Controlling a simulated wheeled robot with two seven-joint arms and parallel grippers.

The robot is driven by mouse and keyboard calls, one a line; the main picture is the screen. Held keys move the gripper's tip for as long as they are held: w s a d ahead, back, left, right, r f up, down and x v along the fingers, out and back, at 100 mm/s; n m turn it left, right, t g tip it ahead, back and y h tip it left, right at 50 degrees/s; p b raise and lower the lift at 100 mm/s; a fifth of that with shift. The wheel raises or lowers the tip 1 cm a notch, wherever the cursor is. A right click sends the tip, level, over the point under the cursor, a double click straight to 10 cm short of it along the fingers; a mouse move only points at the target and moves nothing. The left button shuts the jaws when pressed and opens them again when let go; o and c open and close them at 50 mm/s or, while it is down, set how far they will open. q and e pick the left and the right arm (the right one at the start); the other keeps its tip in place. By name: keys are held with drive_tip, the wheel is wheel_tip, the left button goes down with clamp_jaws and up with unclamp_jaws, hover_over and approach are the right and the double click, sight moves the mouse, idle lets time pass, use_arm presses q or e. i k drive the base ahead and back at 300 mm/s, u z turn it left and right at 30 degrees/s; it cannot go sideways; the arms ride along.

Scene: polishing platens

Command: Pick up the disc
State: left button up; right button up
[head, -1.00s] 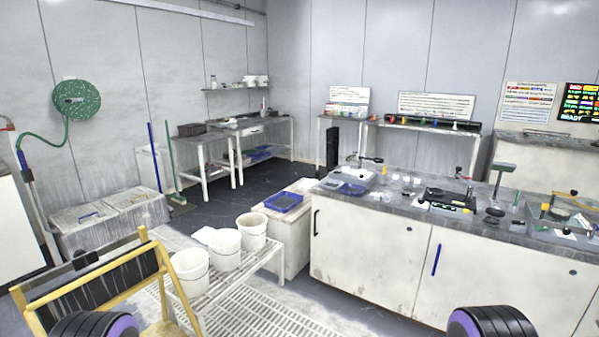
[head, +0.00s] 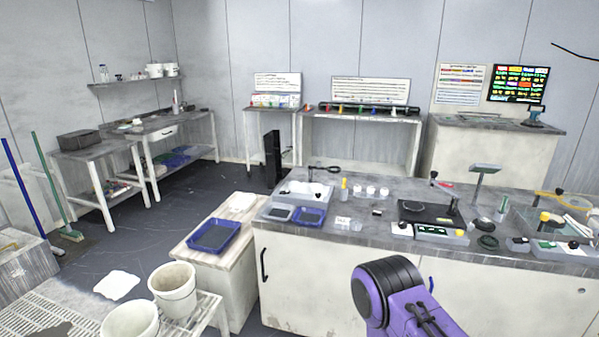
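No object stands out clearly as the disc. A small dark round piece (head: 487,242) lies on the grey-topped bench (head: 385,235) at the right of the head view; I cannot tell whether it is the disc. A black flat device (head: 430,213) sits left of it on the same bench. A purple and black link of my arm rises at the bottom, in front of the bench's white doors. Neither gripper's fingers are in view.
A blue tray (head: 214,235) sits on a low white cabinet left of the bench. White buckets (head: 174,289) stand on a rack at lower left. A black upright box (head: 272,158) stands behind the bench. Dark floor (head: 130,235) is open between the cabinet and the left tables.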

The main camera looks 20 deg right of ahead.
sight(314, 187)
drive_tip(key=i, duration=2)
drive_tip(key=z, duration=1.65)
